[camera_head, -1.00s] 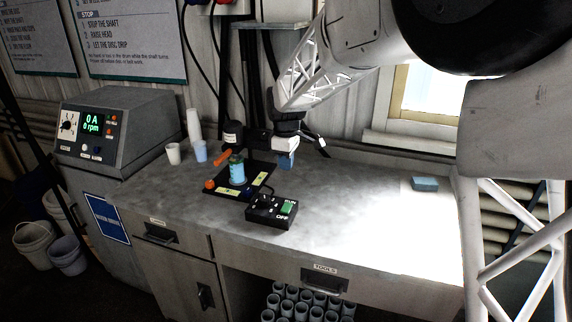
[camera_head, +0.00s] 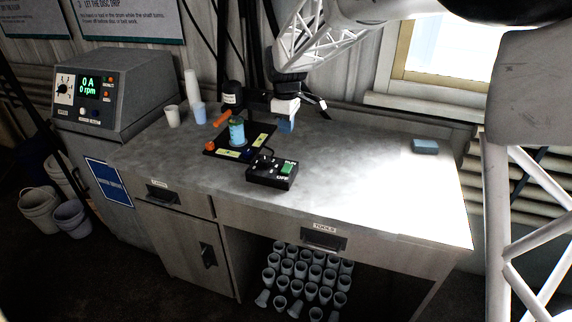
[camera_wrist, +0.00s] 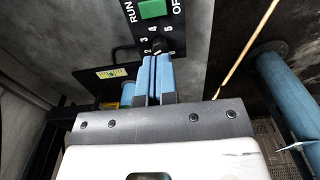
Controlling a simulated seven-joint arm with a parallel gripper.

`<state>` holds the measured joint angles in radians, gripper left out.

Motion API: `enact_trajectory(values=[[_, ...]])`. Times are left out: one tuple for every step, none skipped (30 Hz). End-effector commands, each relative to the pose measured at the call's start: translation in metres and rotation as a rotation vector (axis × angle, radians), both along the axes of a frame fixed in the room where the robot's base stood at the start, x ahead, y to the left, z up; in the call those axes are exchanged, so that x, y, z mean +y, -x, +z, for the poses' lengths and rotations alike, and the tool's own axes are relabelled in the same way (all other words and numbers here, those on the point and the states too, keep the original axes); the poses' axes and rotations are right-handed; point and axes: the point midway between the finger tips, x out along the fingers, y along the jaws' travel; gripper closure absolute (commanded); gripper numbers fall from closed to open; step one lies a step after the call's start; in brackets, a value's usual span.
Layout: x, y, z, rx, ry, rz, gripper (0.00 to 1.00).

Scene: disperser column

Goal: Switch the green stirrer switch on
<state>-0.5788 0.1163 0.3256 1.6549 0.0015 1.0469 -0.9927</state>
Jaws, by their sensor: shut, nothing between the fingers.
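The green switch (camera_head: 286,168) sits on a small black control box (camera_head: 260,178) on the bench, between RUN and OFF labels. The switch also shows at the top of the wrist view (camera_wrist: 152,9), with a numbered dial (camera_wrist: 157,43) beside it. I cannot tell which side of it is pressed. My gripper (camera_head: 286,124), with blue fingertips, is above the bench, behind the box in the head view. In the wrist view my gripper (camera_wrist: 153,72) is shut and empty; its tips overlap the dial end of the box's picture, below the switch.
A stirrer stand with a blue vessel (camera_head: 237,133) stands left of the box, with orange knobs beside it. A grey console (camera_head: 115,95) at far left reads 0 A and 0 rpm. A blue block (camera_head: 425,146) lies at right. The bench's right half is mostly clear.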

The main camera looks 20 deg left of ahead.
Motion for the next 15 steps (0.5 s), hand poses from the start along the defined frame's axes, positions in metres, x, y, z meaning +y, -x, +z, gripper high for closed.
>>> enact_trajectory(values=[[0.000, 0.000, 0.000, 0.000, 0.000, 0.000, 1.00], [0.000, 0.000, 0.000, 0.000, 0.000, 0.000, 1.00], [0.000, 0.000, 0.000, 0.000, 0.000, 0.000, 1.00], [0.000, 0.000, -0.001, 0.000, 0.000, 0.000, 1.00], [0.000, 0.000, -0.001, 0.000, 0.000, 0.000, 1.00], [0.000, 0.000, -0.002, 0.000, 0.000, 0.000, 1.00], [0.000, 0.000, -0.003, 0.000, 0.000, 0.000, 1.00], [0.000, 0.000, -0.004, 0.001, 0.000, 0.000, 1.00], [0.000, 0.000, -0.007, 0.001, 0.000, 0.000, 1.00], [0.000, 0.000, -0.008, 0.001, 0.000, 0.000, 1.00], [0.000, 0.000, -0.010, 0.001, 0.000, 0.000, 1.00], [0.000, 0.000, -0.014, 0.001, 0.000, 0.000, 1.00], [0.000, 0.000, -0.016, 0.001, 0.001, 0.000, 1.00], [0.000, 0.000, -0.019, 0.002, 0.001, 0.000, 1.00], [0.000, 0.000, -0.024, 0.002, 0.001, 0.000, 1.00]])
